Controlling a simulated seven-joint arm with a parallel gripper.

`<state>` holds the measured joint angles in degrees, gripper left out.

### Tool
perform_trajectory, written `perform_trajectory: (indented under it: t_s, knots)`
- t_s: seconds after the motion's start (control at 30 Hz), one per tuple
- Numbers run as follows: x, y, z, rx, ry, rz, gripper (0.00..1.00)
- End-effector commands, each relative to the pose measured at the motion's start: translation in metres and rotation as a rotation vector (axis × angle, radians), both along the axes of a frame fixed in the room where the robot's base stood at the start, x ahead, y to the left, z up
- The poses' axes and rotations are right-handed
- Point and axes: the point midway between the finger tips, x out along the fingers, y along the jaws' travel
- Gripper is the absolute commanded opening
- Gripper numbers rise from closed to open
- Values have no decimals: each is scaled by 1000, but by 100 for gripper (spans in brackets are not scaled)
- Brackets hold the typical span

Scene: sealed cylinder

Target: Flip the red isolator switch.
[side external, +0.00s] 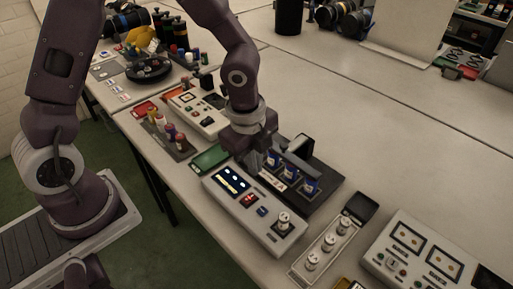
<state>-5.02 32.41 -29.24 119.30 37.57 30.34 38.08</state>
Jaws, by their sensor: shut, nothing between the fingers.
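A pale control box (224,203) lies near the table's front edge, with a dark lit display and a small white cylinder (284,221) on its right end. A small red switch (249,200) is on its top, beside a blue-and-red part (262,212). I cannot tell which way the switch is set. My gripper (254,168) points down just behind the box and beside the dark rack. It is shut and empty, apart from the red switch. Its fingertips are small and partly lost against the dark rack.
A dark rack (322,163) with several blue-labelled cylinders stands right of my gripper. A green case (210,159) lies left of it. A tray of white cylinders (328,245) and another control box (420,256) lie to the right. The table's far middle is clear.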

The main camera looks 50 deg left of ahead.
Motion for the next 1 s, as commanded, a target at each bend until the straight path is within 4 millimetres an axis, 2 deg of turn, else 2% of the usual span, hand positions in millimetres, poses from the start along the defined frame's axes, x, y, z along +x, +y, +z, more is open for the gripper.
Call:
perform_trajectory:
  t_s: [0.1, 0.23, 0.4, 0.67, 0.73, 0.77, 0.87, 0.9, 1.0]
  knots:
    - [5, 0, 25, -1, -4, 3, 0]
    - [8, 0, 42, 0, -3, 1, 0]
    - [8, 0, 50, -1, 0, -1, 0]
    - [8, 0, 51, 1, 0, 1, 0]
    - [5, 6, 58, 14, -14, 42, 0]
    - [1, 11, 65, 26, -28, 81, 0]
    - [-22, 38, 104, 59, -108, 335, 0]
    - [-37, 50, 123, 54, -151, 476, 0]
    - [-80, 70, 160, -29, -248, 834, 0]
